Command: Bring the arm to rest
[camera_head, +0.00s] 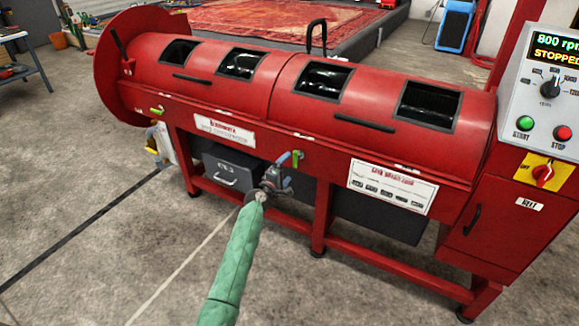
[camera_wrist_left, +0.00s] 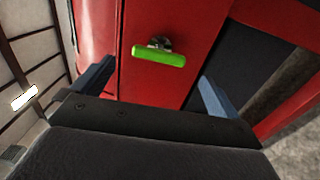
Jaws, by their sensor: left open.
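My left gripper (camera_head: 283,170) is at the front of the red machine (camera_head: 225,92), below its drum, at the end of my green-sleeved arm. It is open, with its two blue-grey fingers (camera_wrist_left: 157,72) spread wide and nothing between them in the left wrist view. A small green handle (camera_head: 297,158) on the machine's front is just beyond the fingertips. The handle also shows in the left wrist view (camera_wrist_left: 158,58), ahead of the gap between the fingers; no contact shows. My right gripper is not in view.
A second green handle (camera_head: 157,110) is further left on the machine. A grey drawer box (camera_head: 230,172) sits under the drum. The control panel (camera_head: 545,85) at right reads "800 rpm STOPPED". Bare concrete floor (camera_head: 90,240) lies open in front and left.

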